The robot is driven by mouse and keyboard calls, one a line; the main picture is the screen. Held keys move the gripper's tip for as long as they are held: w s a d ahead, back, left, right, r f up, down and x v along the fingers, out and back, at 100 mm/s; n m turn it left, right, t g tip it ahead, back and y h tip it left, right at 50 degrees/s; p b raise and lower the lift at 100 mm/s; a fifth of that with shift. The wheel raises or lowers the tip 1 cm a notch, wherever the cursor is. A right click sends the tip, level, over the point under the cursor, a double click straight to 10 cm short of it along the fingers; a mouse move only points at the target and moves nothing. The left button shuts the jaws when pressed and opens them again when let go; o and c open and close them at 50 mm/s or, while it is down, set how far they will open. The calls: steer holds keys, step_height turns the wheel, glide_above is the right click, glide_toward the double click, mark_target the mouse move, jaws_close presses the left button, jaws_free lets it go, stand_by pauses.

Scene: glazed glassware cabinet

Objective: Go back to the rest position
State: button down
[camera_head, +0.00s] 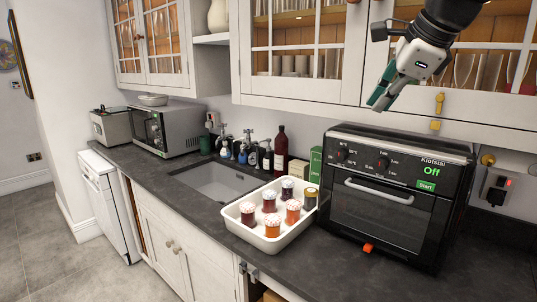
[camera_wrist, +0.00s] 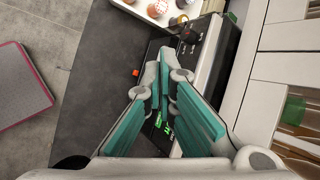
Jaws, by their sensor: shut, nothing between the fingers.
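My gripper (camera_head: 377,101) hangs at the upper right in the head view, in front of the glazed wall cabinet (camera_head: 405,95) and above the black oven (camera_head: 400,190). It points down and to the left. In the wrist view my gripper (camera_wrist: 164,52) shows its green-padded fingers with the tips together and nothing between them. Behind the fingers the oven (camera_wrist: 205,65) shows partly, with its green display lit. The cabinet doors near the gripper look closed, with glasses behind the panes.
A white tray (camera_head: 248,235) with several jam jars stands on the dark counter (camera_head: 350,275) left of the oven. A sink (camera_head: 222,180), bottles (camera_head: 281,150) and a microwave (camera_head: 178,129) are further left. The cabinet front is close to my gripper. The floor (camera_head: 60,240) at left is clear.

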steer(key=s+a+f+n+g+h, duration=0.1)
steer(key=s+f+n, duration=0.8)
steer(key=s, duration=0.4)
steer(key=s+a+f+n+g+h, duration=0.1)
steer(key=s+a+f+n, duration=0.1)
steer(key=s+f+n, duration=0.8)
steer(key=s+n, duration=0.2)
steer(key=s, duration=0.1)
steer(key=shift+s+f, duration=0.3)
